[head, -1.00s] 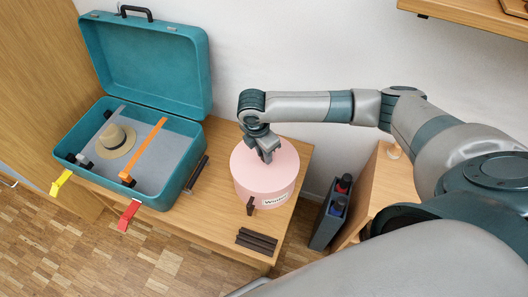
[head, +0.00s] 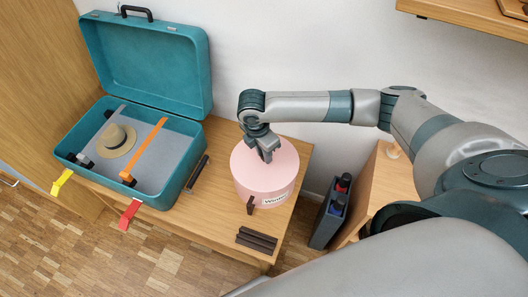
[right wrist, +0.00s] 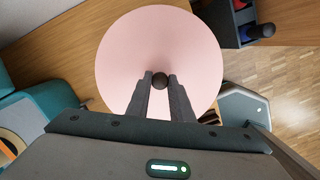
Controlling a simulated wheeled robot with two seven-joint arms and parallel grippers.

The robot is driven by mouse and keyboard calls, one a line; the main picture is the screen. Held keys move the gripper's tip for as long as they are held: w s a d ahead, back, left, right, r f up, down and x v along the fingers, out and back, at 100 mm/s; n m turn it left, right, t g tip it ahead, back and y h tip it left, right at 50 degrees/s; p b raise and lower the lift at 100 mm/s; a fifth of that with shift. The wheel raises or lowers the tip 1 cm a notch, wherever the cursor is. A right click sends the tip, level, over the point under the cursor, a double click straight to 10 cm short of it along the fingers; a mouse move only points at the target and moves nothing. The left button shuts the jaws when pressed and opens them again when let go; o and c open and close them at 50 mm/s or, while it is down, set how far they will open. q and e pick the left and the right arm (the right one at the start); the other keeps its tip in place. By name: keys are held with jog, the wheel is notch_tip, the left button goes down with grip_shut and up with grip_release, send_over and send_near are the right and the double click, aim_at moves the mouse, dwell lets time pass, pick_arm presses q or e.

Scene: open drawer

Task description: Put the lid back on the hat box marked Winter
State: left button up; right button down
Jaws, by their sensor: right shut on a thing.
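The pink round hat box (head: 250,197) stands on the wooden bench, with a white label (head: 276,199) that reads as Winter on its front. The pink lid (head: 283,160) is at the top of the box; I cannot make out a gap between them. My right gripper (head: 266,153) points down over the lid and is shut on its dark round knob (right wrist: 159,80). In the right wrist view the lid (right wrist: 125,60) fills the middle as a pink disc and hides the box below. My left gripper is not in view.
An open teal suitcase (head: 163,192) with a straw hat (head: 117,140) lies left on the bench (head: 215,225). Dark bars (head: 256,240) lie in front of the box, and a small dark piece (head: 250,205) stands against it. A grey caddy with bottles (head: 325,222) is at right.

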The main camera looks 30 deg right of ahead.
jog(key=p, duration=0.2)
jog(key=shift+f+p, duration=0.15)
jog(key=shift+p, duration=0.25)
dwell(2.6)
dwell(0.4)
jog(key=c, duration=1.5)
grip_release()
jog(key=shift+o, duration=0.7)
jog(key=o, duration=0.4)
jog(key=shift+c, duration=0.2)
jog(key=shift+r+p, duration=3.5)
jog(key=shift+p, duration=0.65)
